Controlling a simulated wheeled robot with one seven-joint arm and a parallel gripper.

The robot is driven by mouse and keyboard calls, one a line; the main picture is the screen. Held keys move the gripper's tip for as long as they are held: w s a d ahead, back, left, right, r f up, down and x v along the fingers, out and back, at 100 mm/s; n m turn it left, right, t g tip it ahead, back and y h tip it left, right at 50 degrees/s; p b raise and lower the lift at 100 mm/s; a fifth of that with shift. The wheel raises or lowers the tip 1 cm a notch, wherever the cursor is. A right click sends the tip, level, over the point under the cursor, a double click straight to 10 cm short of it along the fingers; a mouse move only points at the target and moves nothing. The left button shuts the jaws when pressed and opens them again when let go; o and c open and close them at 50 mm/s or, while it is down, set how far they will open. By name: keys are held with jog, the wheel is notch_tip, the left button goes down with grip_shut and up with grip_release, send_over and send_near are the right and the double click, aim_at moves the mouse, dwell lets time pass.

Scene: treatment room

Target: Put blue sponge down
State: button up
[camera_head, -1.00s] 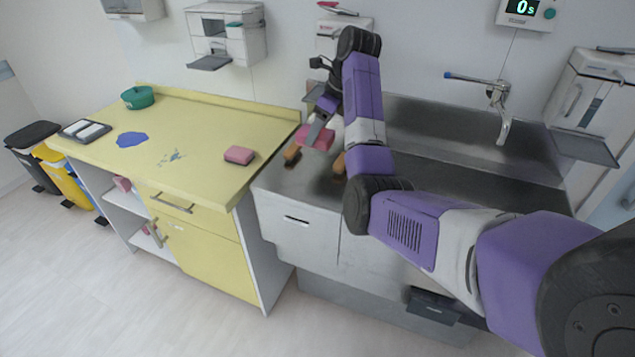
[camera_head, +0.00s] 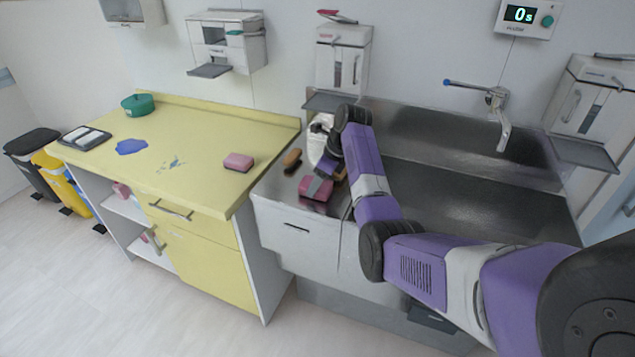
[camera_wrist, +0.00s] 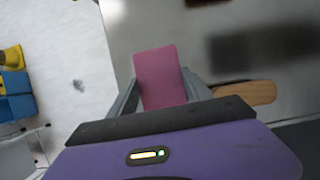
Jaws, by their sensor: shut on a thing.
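My gripper (camera_head: 318,183) is shut on a pink sponge (camera_head: 314,190) over the left front part of the steel counter (camera_head: 272,186). In the wrist view the pink sponge (camera_wrist: 160,78) sits between my two fingers. I cannot tell whether it touches the counter. No blue sponge shows. A second pink sponge (camera_head: 238,162) lies on the yellow counter (camera_head: 190,185), near its right end.
A brown brush-like piece (camera_head: 292,157) lies left of my gripper, and another brown piece (camera_wrist: 245,92) lies close by on the right. The sink (camera_head: 460,185) is right.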

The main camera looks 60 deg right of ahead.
jog(key=shift+f, duration=0.3)
jog(key=o, duration=1.2)
jog(key=shift+s+r, duration=0.1)
jog(key=shift+r, duration=0.5)
jog(key=v, duration=1.1)
jog(key=shift+r, duration=0.1)
